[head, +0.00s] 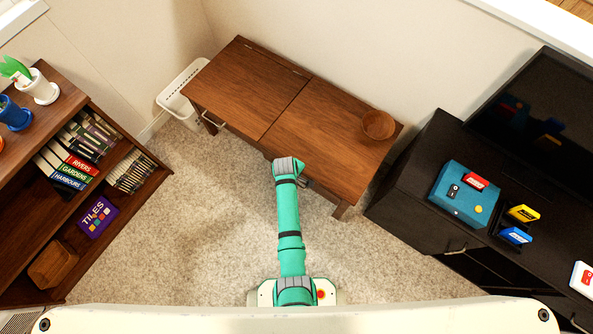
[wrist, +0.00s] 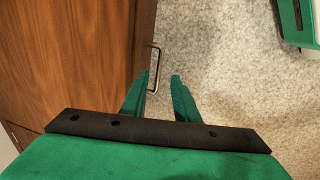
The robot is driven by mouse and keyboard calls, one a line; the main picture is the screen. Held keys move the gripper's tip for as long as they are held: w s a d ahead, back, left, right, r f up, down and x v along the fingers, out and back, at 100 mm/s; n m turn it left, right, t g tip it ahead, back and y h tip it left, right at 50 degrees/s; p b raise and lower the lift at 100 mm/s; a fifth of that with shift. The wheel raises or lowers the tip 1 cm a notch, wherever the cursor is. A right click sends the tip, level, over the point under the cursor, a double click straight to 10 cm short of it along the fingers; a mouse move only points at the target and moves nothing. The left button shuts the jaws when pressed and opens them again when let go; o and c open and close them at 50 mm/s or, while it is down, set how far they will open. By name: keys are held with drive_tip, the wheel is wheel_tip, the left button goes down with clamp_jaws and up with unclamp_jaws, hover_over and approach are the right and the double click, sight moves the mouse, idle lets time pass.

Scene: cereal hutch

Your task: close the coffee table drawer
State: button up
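The brown wooden coffee table (head: 270,92) stands against the back wall in the head view. Its top fills the left of the wrist view (wrist: 65,60). A strip of wood (wrist: 145,35) shows along the top's edge there; I cannot tell how far the drawer stands out. A metal handle (wrist: 155,62) projects from this side, just past my fingertips and nearer the left finger, which overlaps its lower end. My gripper (wrist: 160,80) is open, with a gap between its green fingers and nothing in it. In the head view my wrist, by the table's front edge, hides the fingers.
Another handle (head: 212,120) shows at the table's left front. A wooden bowl (head: 378,125) sits on the table's right end. A white bin (head: 183,92) stands left of it. A bookshelf (head: 60,215) is at left, a black TV cabinet (head: 410,205) at right. Carpet between is clear.

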drive_tip(key=f, duration=0.5)
drive_tip(key=w+d+f, duration=0.1)
drive_tip(key=f, duration=0.1)
drive_tip(key=shift+w+f, duration=0.1)
drive_tip(key=shift+f, duration=0.1)
clamp_jaws()
